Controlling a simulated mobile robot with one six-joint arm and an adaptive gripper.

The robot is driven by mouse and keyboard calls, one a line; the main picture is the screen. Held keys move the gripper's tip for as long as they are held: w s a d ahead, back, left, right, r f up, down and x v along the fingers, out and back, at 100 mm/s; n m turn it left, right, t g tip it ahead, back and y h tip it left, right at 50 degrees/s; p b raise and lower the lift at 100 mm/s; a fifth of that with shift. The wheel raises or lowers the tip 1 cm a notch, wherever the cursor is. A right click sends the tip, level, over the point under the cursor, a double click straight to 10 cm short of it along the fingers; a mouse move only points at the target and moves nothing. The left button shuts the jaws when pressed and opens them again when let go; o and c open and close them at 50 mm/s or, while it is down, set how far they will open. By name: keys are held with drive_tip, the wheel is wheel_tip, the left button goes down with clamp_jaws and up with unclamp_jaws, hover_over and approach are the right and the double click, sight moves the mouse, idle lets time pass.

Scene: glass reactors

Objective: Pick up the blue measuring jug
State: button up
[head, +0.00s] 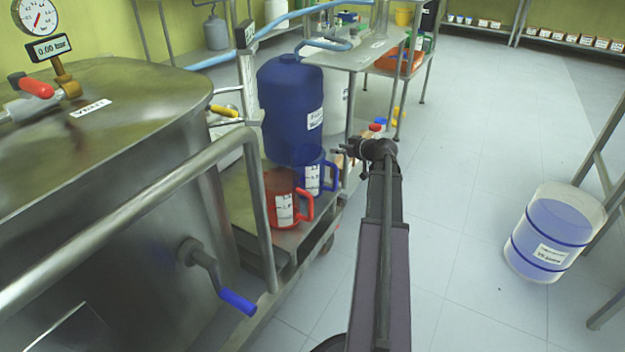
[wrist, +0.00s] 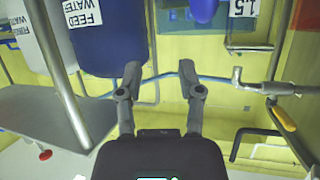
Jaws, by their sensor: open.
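The blue measuring jug (head: 323,180), with a white scale label and a blue handle on its right, stands on a low metal trolley shelf (head: 238,196) in front of a large dark blue drum (head: 290,95). A red measuring jug (head: 283,204) stands in front of it and hides part of it. My gripper (head: 345,150) is above and to the right of the blue jug, apart from it. In the wrist view my gripper (wrist: 160,68) has its fingers apart with nothing between them. A blue rounded shape at that view's top edge (wrist: 203,9) is cut off; it may be the jug.
A steel vessel (head: 100,150) with a curved rail (head: 140,207) and a blue-handled valve (head: 236,300) fills the left. A metal table (head: 352,55) stands behind. A clear container of blue liquid (head: 553,232) stands on the floor at right. The floor between is mostly free.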

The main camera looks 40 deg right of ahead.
sight(320, 147)
drive_tip(key=shift+b+x, duration=0.55)
drive_tip(key=shift+x, duration=1.55)
drive_tip(key=shift+b+x, duration=1)
drive_tip(key=shift+x, duration=1.4)
drive_tip(key=shift+w+f, duration=0.2)
drive_tip(key=shift+w, duration=0.15)
drive_tip(key=shift+a, duration=0.1)
clamp_jaws()
